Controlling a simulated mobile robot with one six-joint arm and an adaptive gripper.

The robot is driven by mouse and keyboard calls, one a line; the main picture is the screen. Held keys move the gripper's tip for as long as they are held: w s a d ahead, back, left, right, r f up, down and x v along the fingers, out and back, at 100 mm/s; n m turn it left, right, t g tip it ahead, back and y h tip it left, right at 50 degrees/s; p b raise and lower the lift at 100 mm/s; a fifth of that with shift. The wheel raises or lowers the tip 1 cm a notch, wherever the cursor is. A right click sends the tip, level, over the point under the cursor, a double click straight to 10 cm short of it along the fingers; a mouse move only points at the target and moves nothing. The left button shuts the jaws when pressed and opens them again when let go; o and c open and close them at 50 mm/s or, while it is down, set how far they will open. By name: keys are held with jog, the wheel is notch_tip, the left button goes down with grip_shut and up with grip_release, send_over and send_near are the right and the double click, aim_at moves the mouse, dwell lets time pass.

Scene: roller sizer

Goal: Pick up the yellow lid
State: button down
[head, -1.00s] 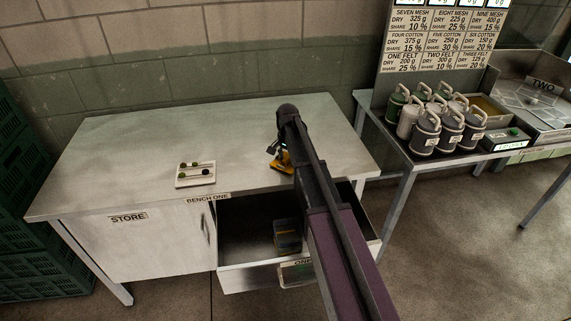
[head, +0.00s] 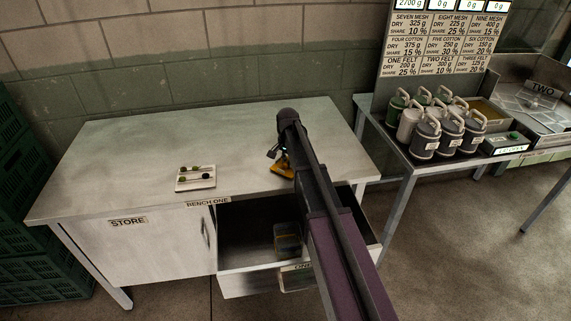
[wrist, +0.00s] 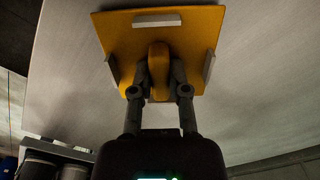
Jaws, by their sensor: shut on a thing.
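The yellow lid (wrist: 192,30) is a flat square plate with a raised yellow grip in the middle and grey strips near its edges. In the wrist view my gripper (wrist: 160,82) is shut on that raised grip, with one finger on each side. In the head view the lid (head: 283,171) shows at the bench top's front edge, above the open drawer. My gripper (head: 276,152) is partly hidden there behind my arm. I cannot tell whether the lid touches the bench.
Bench one (head: 120,150) has a mostly clear top with a small white tray (head: 196,185) on it. Its drawer (head: 245,255) is open and holds a dark box (head: 288,238). A table (head: 400,190) at the right bears several lidded canisters (head: 426,138).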

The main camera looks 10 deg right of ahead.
aim_at(287, 161)
jog(key=shift+r, duration=0.15)
notch_tip(287, 161, up, 4)
jog(key=p, duration=0.3)
jog(key=shift+f+p, duration=0.2)
jog(key=shift+p, duration=0.2)
jog(key=s+r+p, duration=0.1)
jog(key=s, duration=1.5)
jog(key=shift+a, duration=0.1)
jog(key=shift+a, duration=0.15)
